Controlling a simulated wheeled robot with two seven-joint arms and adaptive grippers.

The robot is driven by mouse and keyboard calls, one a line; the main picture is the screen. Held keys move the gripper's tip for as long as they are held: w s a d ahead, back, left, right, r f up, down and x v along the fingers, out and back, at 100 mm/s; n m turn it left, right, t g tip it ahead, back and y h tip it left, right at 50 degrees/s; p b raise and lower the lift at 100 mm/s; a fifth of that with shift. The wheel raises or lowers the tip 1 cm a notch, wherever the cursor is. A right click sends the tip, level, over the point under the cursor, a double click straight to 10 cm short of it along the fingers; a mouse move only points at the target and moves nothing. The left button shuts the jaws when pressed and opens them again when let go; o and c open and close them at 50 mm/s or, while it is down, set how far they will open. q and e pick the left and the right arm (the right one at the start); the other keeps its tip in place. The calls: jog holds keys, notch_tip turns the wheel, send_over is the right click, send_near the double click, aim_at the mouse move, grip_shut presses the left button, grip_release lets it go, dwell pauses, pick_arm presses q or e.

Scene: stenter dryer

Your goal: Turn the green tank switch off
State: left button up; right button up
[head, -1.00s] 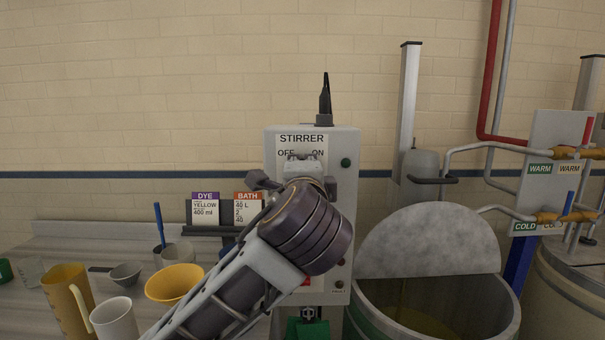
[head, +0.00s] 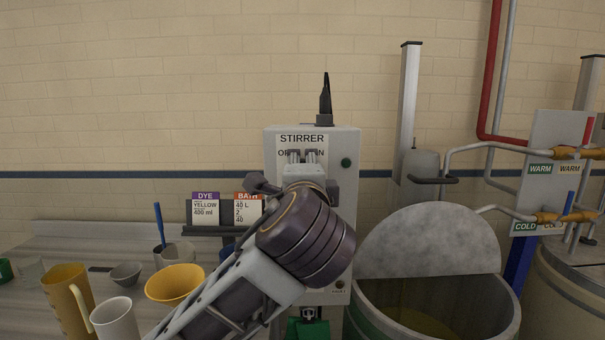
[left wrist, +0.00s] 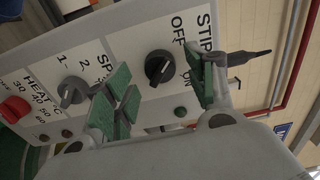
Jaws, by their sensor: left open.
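The grey stirrer control box (head: 348,200) stands against the wall, beside the tank with a green band (head: 368,328). In the left wrist view, its black OFF/ON switch knob (left wrist: 159,68) sits on the white label below the word STIRRER. I cannot tell surely which mark the knob points to. My left gripper (head: 307,157) is in front of the box, just below the STIRRER heading, and hides the switch in the head view. Its green-padded fingers (left wrist: 160,88) are open, appearing on either side of the knob. Contact with the knob is not visible. My right gripper is out of view.
A yellow jug (head: 68,300), white mug (head: 115,320) and yellow bowl (head: 174,284) stand on the bench at left. Pipes with orange valves (head: 565,153) are at right.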

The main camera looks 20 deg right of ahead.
pick_arm(q)
jog(key=v, duration=1)
jog(key=shift+s, duration=0.2)
